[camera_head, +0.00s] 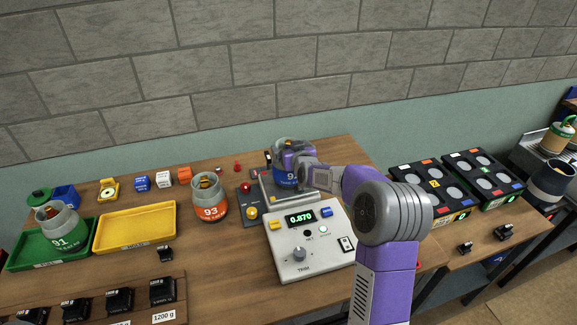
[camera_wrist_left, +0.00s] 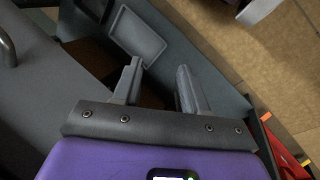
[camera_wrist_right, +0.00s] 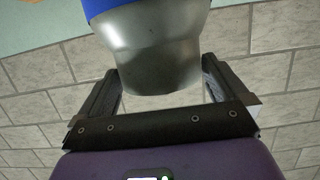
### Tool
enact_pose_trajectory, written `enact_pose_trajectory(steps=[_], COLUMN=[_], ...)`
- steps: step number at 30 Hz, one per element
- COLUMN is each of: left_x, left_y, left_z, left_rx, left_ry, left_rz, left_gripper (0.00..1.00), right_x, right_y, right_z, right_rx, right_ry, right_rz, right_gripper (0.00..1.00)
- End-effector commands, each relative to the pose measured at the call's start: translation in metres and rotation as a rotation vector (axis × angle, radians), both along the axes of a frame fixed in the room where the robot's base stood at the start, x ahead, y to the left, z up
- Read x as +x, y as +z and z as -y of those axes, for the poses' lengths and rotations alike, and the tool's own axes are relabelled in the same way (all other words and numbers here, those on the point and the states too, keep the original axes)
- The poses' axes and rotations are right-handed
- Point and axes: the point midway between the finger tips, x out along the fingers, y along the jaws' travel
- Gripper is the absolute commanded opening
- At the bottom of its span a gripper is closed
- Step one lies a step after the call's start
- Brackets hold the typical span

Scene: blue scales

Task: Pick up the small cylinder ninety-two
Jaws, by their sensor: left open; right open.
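The small cylinder with a blue band (camera_head: 284,178) stands upright on the scale's plate (camera_head: 275,205). Its label is partly covered by my right gripper; only a 9 is readable. My right gripper (camera_head: 293,158) is open at the cylinder's grey upper part. In the right wrist view the cylinder's grey end (camera_wrist_right: 152,50) lies between the two spread fingers (camera_wrist_right: 160,78); I cannot tell whether they touch it. My left gripper (camera_wrist_left: 160,80) is open and empty, seen only in the left wrist view.
Orange cylinder 93 (camera_head: 209,198) stands left of the scale console (camera_head: 310,248), which reads 0.870. Cylinder 91 (camera_head: 62,230) stands at the green tray (camera_head: 25,252). A yellow tray (camera_head: 135,228) is empty. Black weights (camera_head: 118,300) line the front left. Black racks (camera_head: 432,185) stand right.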

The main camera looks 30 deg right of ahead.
Motion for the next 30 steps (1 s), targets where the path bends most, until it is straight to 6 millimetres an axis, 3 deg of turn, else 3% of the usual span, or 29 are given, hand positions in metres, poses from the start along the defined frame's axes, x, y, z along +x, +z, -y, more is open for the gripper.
enact_pose_trajectory(steps=[5,13,30], left_x=[0.0,0.0,0.0], left_y=[0.001,0.001,0.001], left_z=[0.0,0.0,0.0], left_rx=[0.0,0.0,0.0], left_ry=[0.0,0.0,0.0], left_rz=[0.0,0.0,0.0], left_gripper=[0.43,0.43,0.43], right_x=[0.017,0.019,0.018], right_y=[-0.005,-0.006,-0.006], right_z=[0.003,0.004,0.004], right_rx=[0.001,0.001,0.001], right_ry=[0.001,0.001,0.001], right_rz=[-0.001,0.0,-0.001], right_gripper=[1.0,1.0,0.14])
